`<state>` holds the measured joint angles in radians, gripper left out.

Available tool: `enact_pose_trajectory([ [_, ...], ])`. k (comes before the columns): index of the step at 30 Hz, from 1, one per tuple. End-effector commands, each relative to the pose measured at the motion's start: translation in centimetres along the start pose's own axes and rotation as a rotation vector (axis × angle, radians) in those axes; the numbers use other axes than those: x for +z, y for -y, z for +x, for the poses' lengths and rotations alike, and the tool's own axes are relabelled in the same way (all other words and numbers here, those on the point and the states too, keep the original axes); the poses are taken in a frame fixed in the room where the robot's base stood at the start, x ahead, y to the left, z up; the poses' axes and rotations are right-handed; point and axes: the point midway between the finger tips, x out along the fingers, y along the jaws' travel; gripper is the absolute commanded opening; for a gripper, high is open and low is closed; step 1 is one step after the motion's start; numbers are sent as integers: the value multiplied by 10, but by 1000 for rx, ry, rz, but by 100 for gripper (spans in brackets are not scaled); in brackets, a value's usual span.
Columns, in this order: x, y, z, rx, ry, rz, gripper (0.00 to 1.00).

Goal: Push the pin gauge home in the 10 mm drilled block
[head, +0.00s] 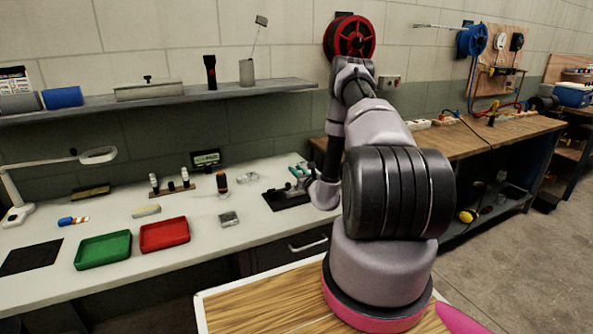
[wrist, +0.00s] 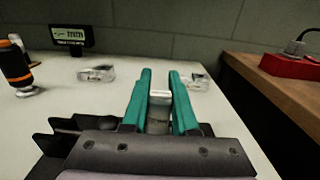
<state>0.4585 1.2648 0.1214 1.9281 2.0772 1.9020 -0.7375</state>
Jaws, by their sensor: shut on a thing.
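My gripper (head: 299,172) is low over the right part of the pale bench, with its teal fingers pointing to the back. In the wrist view its fingers (wrist: 160,82) are closed around a small pale grey piece (wrist: 159,98), which looks like the pin gauge. Its lower part is hidden between the fingers. A small grey metallic block (head: 229,218) lies on the bench left of my gripper and looks like the drilled block. Its bore cannot be made out. I cannot see the held piece in any hole.
A clear block (wrist: 97,73) and another clear piece (wrist: 195,80) lie beyond the fingers. An orange-black tool (head: 222,183), a small display (head: 206,158) and a rack (head: 172,190) stand left. Green (head: 103,250) and red (head: 164,235) trays sit near the front. A shelf (head: 150,103) overhangs.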

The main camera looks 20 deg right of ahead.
Motion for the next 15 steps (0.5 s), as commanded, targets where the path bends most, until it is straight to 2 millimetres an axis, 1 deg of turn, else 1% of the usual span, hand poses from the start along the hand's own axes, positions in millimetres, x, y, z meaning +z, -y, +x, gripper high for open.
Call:
enact_pose_trajectory([
  [12,-9,0,0,0,-1,0,0],
  [13,-9,0,0,0,-1,0,34],
  [14,-9,0,0,0,0,0,46],
  [15,-8,0,0,0,0,0,61],
])
